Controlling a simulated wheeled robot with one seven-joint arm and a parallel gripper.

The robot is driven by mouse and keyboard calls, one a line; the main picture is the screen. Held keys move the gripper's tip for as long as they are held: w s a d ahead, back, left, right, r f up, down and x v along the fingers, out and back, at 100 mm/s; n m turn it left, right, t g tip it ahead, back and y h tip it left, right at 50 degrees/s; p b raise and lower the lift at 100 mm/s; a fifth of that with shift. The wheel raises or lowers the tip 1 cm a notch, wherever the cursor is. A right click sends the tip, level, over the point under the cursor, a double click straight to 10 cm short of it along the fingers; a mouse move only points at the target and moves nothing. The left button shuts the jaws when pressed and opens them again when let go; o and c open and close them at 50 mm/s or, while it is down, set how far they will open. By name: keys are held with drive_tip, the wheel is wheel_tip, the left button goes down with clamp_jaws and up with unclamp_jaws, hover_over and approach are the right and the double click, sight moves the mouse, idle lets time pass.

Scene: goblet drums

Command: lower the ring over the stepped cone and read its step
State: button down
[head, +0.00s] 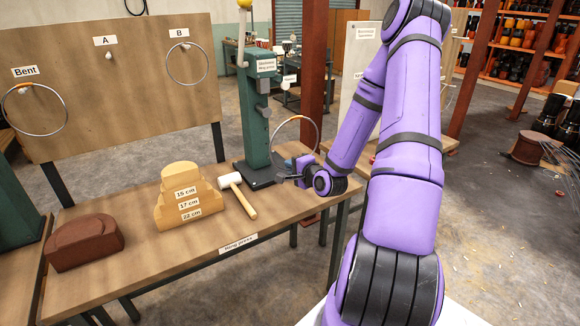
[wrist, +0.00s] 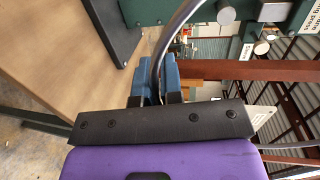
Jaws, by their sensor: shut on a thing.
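The stepped cone (head: 177,182) is a pale wooden stack of tiers on the bench, left of the press. Its labels, from the top down, read 15 cm, 17 cm and 22 cm. My gripper (head: 302,164) is at the right end of the bench, to the right of the cone and apart from it. In the wrist view its blue fingers (wrist: 155,82) are shut on a thin metal ring (wrist: 174,34). In the head view the held ring (head: 297,117) stands roughly upright above the fingers. Its lower part is hidden by the gripper.
A green ring press (head: 254,110) stands between the cone and my gripper. A white-headed mallet (head: 238,195) lies between cone and press. A brown block (head: 84,242) sits at left. Rings hang on the board (head: 120,85) at Bent and B; peg A is bare.

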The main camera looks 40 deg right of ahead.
drive_tip(key=s+r, duration=0.4)
drive_tip(key=r, duration=0.1)
drive_tip(key=shift+s+a+r, duration=0.2)
drive_tip(key=shift+a, duration=0.2)
idle(1.1)
